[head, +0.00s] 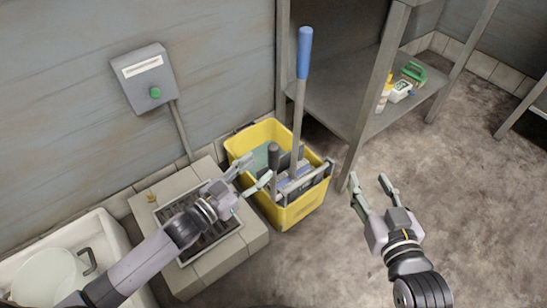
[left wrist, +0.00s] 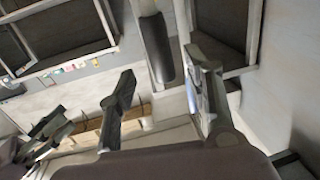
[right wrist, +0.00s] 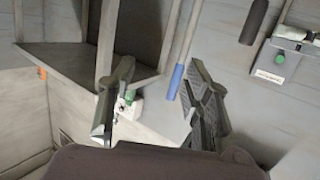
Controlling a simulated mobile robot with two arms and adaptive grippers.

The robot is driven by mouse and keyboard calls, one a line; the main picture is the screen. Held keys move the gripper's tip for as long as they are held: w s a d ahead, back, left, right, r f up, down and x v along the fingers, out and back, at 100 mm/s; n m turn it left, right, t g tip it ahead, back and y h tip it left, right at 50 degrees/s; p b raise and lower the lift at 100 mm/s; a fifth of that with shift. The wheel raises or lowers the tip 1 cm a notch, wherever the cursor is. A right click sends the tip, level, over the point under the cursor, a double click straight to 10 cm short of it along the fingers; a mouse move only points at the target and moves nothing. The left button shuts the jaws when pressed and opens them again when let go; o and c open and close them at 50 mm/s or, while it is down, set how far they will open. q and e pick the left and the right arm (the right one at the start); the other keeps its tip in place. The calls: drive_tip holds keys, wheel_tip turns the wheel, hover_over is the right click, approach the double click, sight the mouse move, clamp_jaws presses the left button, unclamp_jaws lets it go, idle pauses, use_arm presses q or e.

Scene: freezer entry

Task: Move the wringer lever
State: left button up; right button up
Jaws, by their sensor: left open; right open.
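The wringer lever (head: 273,158) has a dark grip and stands up from the wringer on the yellow mop bucket (head: 290,214). My left gripper (head: 257,172) is open and empty, its fingertips just left of the lever. In the left wrist view the dark lever grip (left wrist: 157,48) shows between the open fingers (left wrist: 160,65), apparently beyond their tips. My right gripper (head: 369,181) is open and empty over the floor, right of the bucket. In the right wrist view its fingers (right wrist: 162,68) are apart, and a dark grip (right wrist: 254,22) shows at upper right.
A mop handle with a blue grip (head: 304,55) rises from the bucket; the blue grip (right wrist: 175,82) also shows in the right wrist view. A metal shelf (head: 340,105) stands behind. A tiled drain block (head: 225,262), sink (head: 95,235) and wall box (head: 142,78) are left. Floor at right is clear.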

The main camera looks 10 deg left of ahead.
sight(269, 159)
use_arm(q)
drive_tip(key=b+x, duration=0.1)
drive_tip(key=x, duration=0.5)
drive_tip(key=shift+w+d, duration=0.35)
drive_tip(key=shift+w, duration=0.05)
use_arm(e)
wheel_tip(269, 159, up, 7)
drive_tip(key=a+t+y, duration=0.1)
drive_tip(key=t, duration=0.3)
drive_tip(key=shift+w, duration=0.25)
use_arm(q)
drive_tip(key=shift+c, duration=0.2)
use_arm(e)
drive_tip(key=shift+a, duration=0.1)
use_arm(q)
clamp_jaws()
